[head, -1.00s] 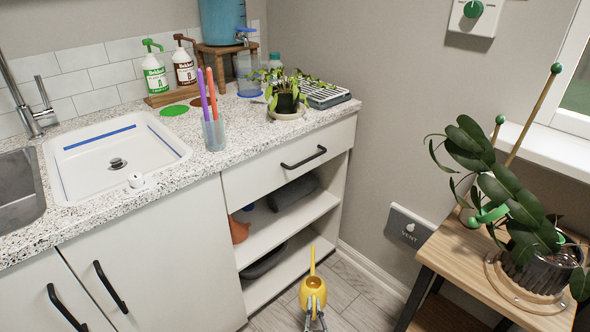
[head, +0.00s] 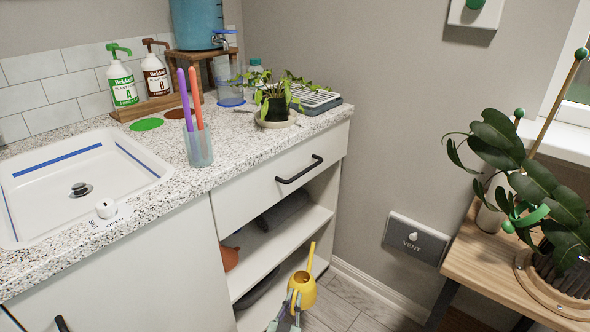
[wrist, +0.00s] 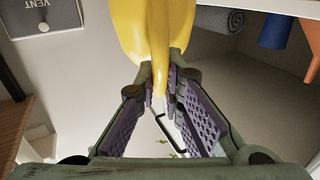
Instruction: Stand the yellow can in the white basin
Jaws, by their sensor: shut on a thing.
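The yellow can (head: 302,291) is a watering can with a long spout, held low in front of the open shelves in the head view. My gripper (head: 285,312) is below and in front of it, shut on its narrow yellow handle. In the wrist view the can (wrist: 153,30) fills the top middle, and the handle sits between the purple pads of my gripper (wrist: 165,105). The white basin (head: 125,160) is sunk in the speckled counter at the left, with blue strips on its walls and a drain; it looks empty.
A white knob (head: 106,209) sits on the basin's front rim. A potted plant (head: 272,103) is farther back. A wooden plant stand (head: 480,253) is at the right.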

